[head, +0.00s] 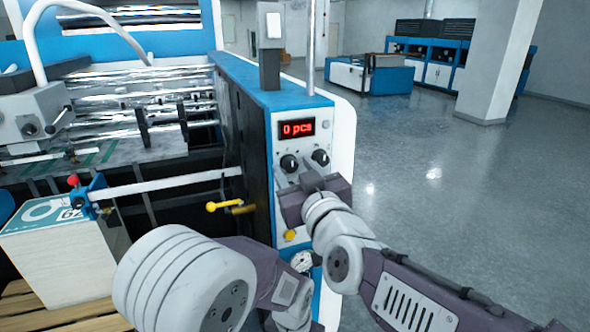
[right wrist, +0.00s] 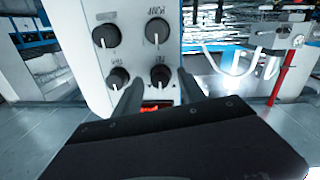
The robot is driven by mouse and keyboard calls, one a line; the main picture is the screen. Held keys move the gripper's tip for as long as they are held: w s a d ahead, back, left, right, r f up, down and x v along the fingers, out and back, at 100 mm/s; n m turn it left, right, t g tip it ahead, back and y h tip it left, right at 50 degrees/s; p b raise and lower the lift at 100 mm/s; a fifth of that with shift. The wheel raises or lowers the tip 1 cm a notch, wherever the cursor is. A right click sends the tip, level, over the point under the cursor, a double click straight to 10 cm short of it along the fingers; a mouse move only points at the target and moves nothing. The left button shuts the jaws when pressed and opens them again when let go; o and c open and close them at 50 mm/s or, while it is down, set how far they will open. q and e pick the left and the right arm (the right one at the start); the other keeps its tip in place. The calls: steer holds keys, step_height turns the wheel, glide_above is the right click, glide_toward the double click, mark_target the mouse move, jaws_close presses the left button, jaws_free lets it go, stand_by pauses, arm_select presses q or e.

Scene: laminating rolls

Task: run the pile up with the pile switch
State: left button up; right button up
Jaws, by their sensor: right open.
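The control panel (head: 298,150) at the end of the machine shows a red display reading "0 pcs" (head: 297,128) above two dark knobs. The right wrist view sees the panel upside down, with several knobs in two rows and the display's red glow (right wrist: 157,105) below them. My right gripper (head: 312,180) is open at the panel. In the wrist view its fingers stand on either side of one knob (right wrist: 159,76); I cannot tell whether they touch it. I cannot read the knob labels surely. The pile (head: 60,262) stands at lower left. My left gripper is not visible.
A yellow handle (head: 225,205) sticks out left of the panel, and a yellow button (head: 290,236) sits below the gripper. The rollers (head: 130,100) are at upper left. Open floor (head: 450,200) lies right of the machine, with a white pillar (head: 497,65) further back.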

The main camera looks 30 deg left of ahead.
jaws_close()
